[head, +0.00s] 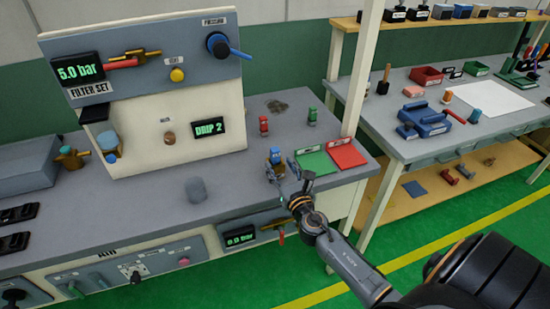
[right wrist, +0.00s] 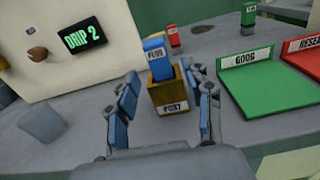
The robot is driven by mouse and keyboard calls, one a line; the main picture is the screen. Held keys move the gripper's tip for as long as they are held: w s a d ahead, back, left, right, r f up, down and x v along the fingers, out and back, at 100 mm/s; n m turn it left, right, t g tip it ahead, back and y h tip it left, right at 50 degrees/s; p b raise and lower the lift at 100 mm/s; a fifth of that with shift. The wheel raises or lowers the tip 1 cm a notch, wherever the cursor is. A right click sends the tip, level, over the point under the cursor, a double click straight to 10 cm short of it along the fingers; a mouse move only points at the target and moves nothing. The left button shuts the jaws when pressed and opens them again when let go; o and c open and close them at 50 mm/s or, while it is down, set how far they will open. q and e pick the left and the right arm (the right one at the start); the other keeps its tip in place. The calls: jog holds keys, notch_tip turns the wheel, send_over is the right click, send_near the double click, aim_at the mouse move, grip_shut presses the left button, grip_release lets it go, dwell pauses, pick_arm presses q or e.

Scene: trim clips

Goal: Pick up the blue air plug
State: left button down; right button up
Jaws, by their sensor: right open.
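The blue air plug (head: 275,152) stands upright in a small brass-coloured holder on the grey bench. In the right wrist view the blue plug (right wrist: 155,58) has a white label and rises from the labelled holder (right wrist: 168,96). My right gripper (head: 282,171) is open at the holder's near side. In the right wrist view its two fingers stand left and right of the holder, with the plug between and beyond them. Nothing is held. My left gripper is not in view.
A green tray (head: 316,163) and a red tray (head: 347,154) lie to the right of the plug. Red and green small pieces (head: 263,126) stand behind. A grey cylinder (head: 197,190) stands to the left. The panel with "DRIP 2" (head: 207,129) rises behind left.

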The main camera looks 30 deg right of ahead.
aim_at(277, 160)
jog(key=x, duration=0.5)
jog(key=shift+w, duration=0.1)
jog(key=c, duration=0.3)
grip_shut()
